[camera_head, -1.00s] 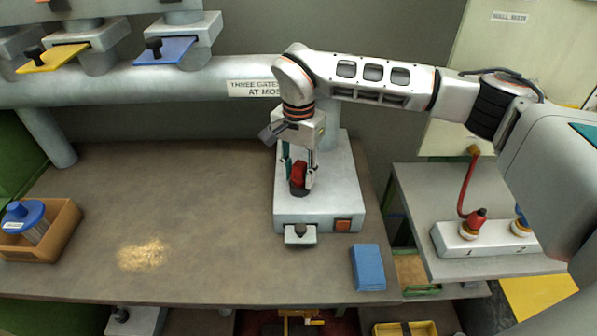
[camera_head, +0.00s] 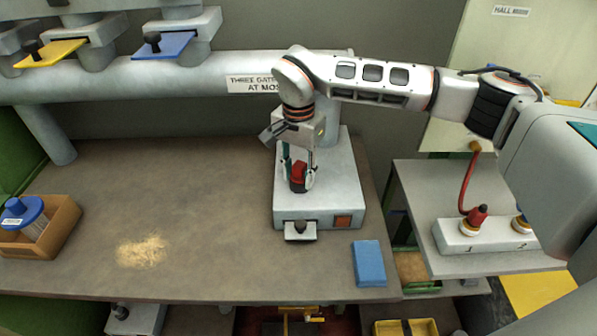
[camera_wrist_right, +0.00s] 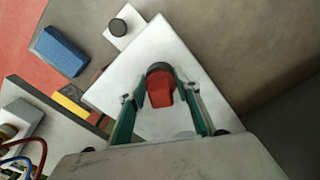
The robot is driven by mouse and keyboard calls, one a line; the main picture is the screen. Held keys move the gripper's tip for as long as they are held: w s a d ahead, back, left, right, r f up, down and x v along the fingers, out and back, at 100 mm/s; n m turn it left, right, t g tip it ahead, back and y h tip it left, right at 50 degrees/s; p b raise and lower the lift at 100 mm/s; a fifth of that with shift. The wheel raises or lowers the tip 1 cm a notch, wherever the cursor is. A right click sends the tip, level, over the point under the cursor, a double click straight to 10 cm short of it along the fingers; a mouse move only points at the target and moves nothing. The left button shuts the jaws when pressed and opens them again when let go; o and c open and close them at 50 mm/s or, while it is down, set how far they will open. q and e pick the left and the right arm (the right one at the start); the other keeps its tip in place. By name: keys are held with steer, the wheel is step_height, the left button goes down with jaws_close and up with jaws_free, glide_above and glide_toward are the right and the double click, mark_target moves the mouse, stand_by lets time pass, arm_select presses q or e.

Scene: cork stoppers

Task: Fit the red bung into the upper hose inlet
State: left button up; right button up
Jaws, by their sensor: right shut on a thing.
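My right gripper (camera_head: 299,180) is over the grey box (camera_head: 341,185) on the bench. Its fingers (camera_wrist_right: 160,105) are closed in on both sides of a red piece (camera_head: 298,171), which also shows in the right wrist view (camera_wrist_right: 160,93). The red piece is on a dark round base (camera_wrist_right: 158,69) at the box top; it looks like a knob, and I cannot tell whether it is the red bung. Another red plug-like piece (camera_head: 478,214) stands at position 1 of a white block at the right, by a red hose (camera_head: 466,186). I cannot make out an upper hose inlet. My left gripper is out of view.
A blue block (camera_head: 369,264) lies right of the box front. A wooden tray (camera_head: 62,232) with a blue-lidded container is at the left. A large pipe (camera_head: 180,88) runs along the back.

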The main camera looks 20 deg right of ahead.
steer(key=shift+f, duration=0.25)
steer(key=o, duration=1.1)
steer(key=shift+o, duration=0.2)
step_height(320, 180, up, 12)
steer(key=shift+r, duration=0.1)
steer(key=shift+s, duration=0.1)
